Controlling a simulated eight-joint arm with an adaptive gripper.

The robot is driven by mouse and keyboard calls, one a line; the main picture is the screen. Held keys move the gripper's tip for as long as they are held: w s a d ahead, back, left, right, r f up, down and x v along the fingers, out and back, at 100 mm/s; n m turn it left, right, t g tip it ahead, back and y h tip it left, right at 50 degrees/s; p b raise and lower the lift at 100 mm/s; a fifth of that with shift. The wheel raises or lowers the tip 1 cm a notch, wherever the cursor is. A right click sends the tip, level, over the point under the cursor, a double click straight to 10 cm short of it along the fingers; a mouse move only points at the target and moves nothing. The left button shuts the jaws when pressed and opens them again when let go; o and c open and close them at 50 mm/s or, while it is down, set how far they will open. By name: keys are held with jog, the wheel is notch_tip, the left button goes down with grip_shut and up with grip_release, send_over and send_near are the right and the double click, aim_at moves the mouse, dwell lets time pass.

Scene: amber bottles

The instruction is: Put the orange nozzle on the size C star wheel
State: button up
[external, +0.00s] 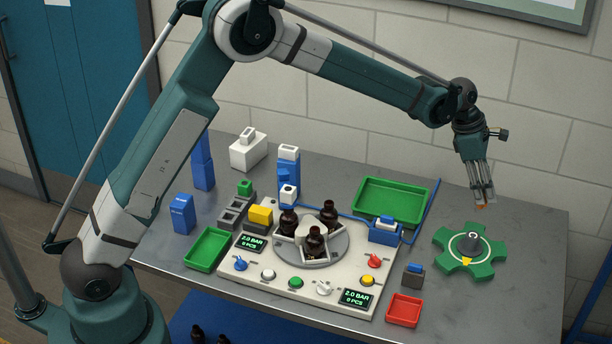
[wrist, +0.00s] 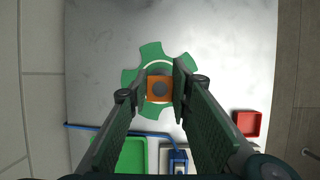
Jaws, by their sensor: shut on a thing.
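The orange nozzle (wrist: 152,89) is between my gripper's fingers; in the external view only a small orange bit (external: 481,206) shows at the fingertips. My gripper (external: 484,200) is shut on it and points down, above the table at the right. The green star wheel (external: 451,238) lies flat on the table below, with a dark grey cone at its centre and a small yellow mark on its front. In the wrist view the star wheel (wrist: 150,51) lies beneath the nozzle, which covers part of its centre. A size letter is not readable.
A green tray (external: 362,206) and a blue block (external: 385,234) lie left of the star wheel. A red tray (external: 404,311) and a grey block with a blue top (external: 413,275) stand in front-left. A white machine with amber bottles (external: 316,240) fills the table's middle.

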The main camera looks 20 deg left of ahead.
aim_at(484, 209)
dwell(0.3)
jog(key=shift+f, duration=3.15)
jog(key=shift+f, duration=1.85)
jog(key=shift+f, duration=0.15)
jog(key=o, duration=0.8)
jog(key=shift+v, duration=6.15)
